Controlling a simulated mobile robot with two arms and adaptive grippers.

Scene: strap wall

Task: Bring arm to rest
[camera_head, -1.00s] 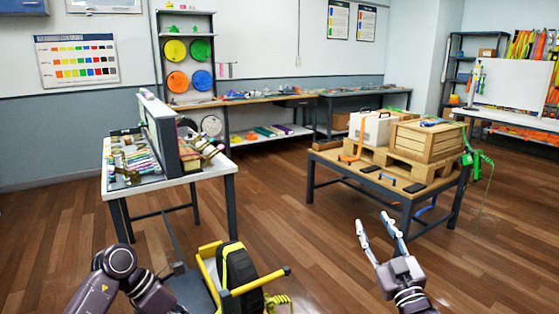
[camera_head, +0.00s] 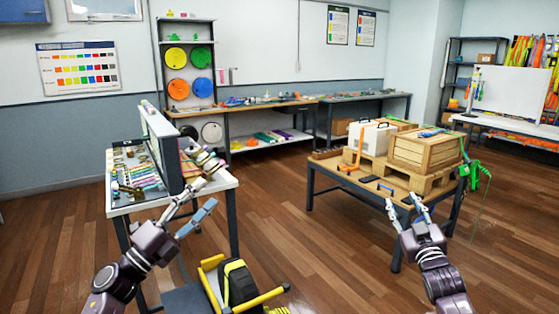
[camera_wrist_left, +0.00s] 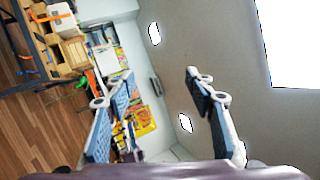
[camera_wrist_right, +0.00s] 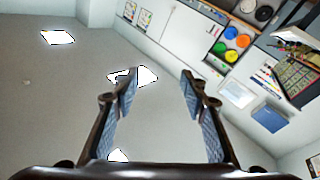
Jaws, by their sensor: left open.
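My left gripper (camera_head: 203,205) is open and empty in the head view, in front of the right end of the left table. In the left wrist view its two fingers (camera_wrist_left: 160,90) stand wide apart with nothing between them. My right gripper (camera_head: 408,209) is raised in front of the pallet table, its fingers apart. In the right wrist view its fingers (camera_wrist_right: 158,85) are spread, with only the far wall and ceiling between them. Neither gripper holds anything.
The left table (camera_head: 222,184) carries a panel (camera_head: 160,145) and several coloured rolls. The right table (camera_head: 372,196) holds a pallet (camera_head: 400,180), a wooden crate (camera_head: 427,150) and a white case (camera_head: 372,138). A yellow-and-black cart (camera_head: 238,283) stands low in front. The floor between the tables is clear.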

